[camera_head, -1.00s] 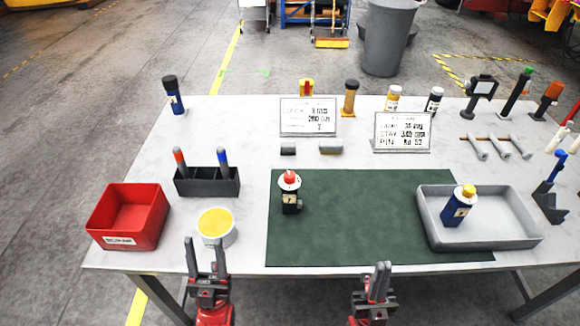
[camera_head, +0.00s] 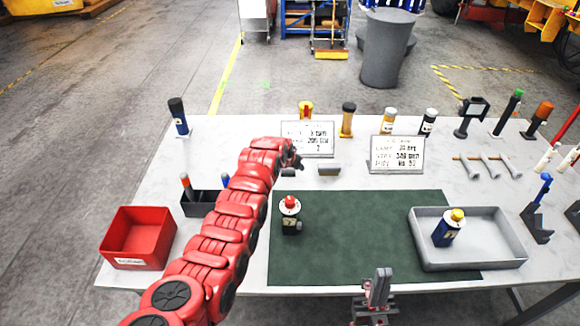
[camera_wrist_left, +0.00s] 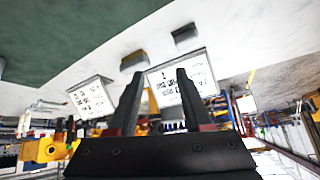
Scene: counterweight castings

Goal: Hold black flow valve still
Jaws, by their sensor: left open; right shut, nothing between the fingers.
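The black flow valve (camera_head: 291,224), with a red knob and a pale label, stands upright on the green mat (camera_head: 350,245), towards its left side. My left arm reaches over the table, left of the valve, and its end is beyond the valve near the small grey blocks. In the left wrist view my left gripper (camera_wrist_left: 158,74) is open with nothing between its fingers; the valve is not in that view. My right gripper (camera_head: 379,286) is shut and empty at the table's front edge, apart from the valve.
A red bin (camera_head: 140,238) stands at left. Two signs (camera_head: 397,155) and several bottles stand at the back. My left arm partly covers a dark marker holder (camera_head: 199,207). The mat's middle is clear.

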